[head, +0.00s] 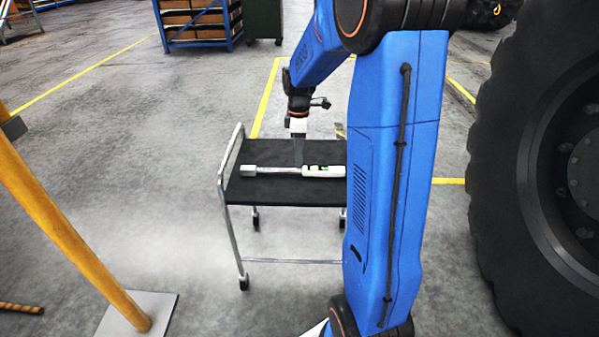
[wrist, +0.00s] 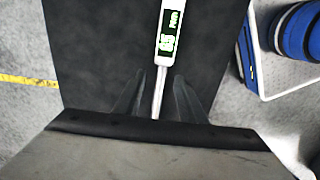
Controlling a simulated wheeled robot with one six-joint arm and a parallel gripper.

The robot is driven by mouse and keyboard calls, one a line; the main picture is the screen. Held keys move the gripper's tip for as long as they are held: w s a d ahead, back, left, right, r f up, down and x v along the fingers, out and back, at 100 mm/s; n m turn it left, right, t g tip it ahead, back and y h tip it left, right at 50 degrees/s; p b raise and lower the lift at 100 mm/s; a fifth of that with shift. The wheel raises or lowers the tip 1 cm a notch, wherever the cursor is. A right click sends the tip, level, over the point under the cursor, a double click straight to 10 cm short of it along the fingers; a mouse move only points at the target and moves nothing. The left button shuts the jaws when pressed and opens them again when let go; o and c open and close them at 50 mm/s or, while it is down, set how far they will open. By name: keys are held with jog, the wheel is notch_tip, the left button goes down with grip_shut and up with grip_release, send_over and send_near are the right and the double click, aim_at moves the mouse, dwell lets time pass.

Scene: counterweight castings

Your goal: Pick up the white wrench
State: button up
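The white wrench (head: 322,171) lies flat across the black top of a cart (head: 265,190) in the head view. It has a thick white handle with a dark display and green digits, and a thinner shaft that runs left to a blocky head. In the wrist view the wrench (wrist: 171,38) runs down from the top edge, and its head end is hidden behind my gripper's body. My gripper (head: 298,155) points down over the shaft, left of the handle. In the wrist view my gripper (wrist: 159,76) is open, one finger on each side of the shaft, with gaps on both sides.
The rest of the visible cart top is bare. My blue arm hides the cart's right part. A large black tire (head: 530,170) stands at the right, and a yellow post (head: 75,240) on a plate at the left. Open floor lies left of the cart.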

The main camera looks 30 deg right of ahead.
aim_at(299, 169)
jog(key=shift+s+f, duration=0.15)
jog(key=shift+f, duration=1.15)
jog(key=shift+s+f, duration=0.1)
jog(key=shift+f, duration=1.15)
grip_shut()
jog(key=shift+r, duration=0.1)
